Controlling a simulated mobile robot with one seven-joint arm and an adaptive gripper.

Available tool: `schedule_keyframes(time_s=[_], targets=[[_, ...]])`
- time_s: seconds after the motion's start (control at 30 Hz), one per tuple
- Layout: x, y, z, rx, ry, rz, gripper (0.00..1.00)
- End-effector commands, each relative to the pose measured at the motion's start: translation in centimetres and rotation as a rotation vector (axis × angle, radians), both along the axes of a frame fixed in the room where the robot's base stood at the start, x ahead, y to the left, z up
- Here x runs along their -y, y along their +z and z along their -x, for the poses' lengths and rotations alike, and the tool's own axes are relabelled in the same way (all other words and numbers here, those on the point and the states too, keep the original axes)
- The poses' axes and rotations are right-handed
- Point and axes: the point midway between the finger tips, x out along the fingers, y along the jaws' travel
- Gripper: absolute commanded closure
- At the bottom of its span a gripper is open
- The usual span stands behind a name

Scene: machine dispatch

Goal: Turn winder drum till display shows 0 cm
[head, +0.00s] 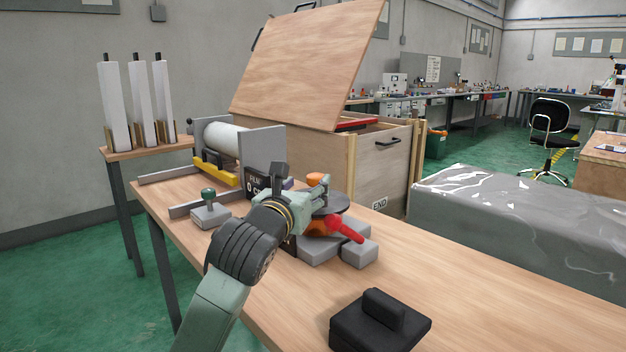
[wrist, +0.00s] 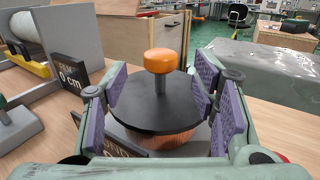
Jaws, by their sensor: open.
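The winder drum has a black disc top (wrist: 150,110), an orange knob (wrist: 161,61) on a grey post and copper-coloured windings below. In the head view its disc (head: 332,204) is partly hidden by my gripper (head: 318,188). My gripper is open, with its purple-padded fingers (wrist: 160,92) on either side of the post above the disc; the knob is not gripped. A black film display (wrist: 70,76) reads 0 cm. A second black display (wrist: 118,152), at the drum's front, is partly hidden by a finger; its label starts like "WOUND", and its full reading is not visible.
A white film roll (head: 222,138) sits in a grey stand with a yellow bar. A green-knobbed grey block (head: 210,213) is at left, a red handle (head: 345,230) is beside the drum. A black block (head: 380,325) lies in front. A lidded wooden crate (head: 383,165) stands behind.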

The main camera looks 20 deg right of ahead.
Motion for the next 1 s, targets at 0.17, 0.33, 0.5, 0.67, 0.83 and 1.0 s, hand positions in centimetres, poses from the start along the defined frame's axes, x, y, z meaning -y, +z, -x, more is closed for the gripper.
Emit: schedule_keyframes(time_s=[0.17,0.33,0.5,0.67,0.83,1.0], targets=[[-1.8,0.0,2.6,0.001,0.001,0.001,0.46],[-2.6,0.0,3.7,0.0,0.0,0.0,0.46],[-2.7,0.0,4.0,-0.001,0.0,-0.001,0.46],[-2.7,0.0,3.9,0.0,0.0,0.0,0.46],[-2.8,1.4,5.3,0.025,-0.068,0.054,0.46],[-4.5,7.2,11.6,0.137,-0.315,0.284,0.46]])
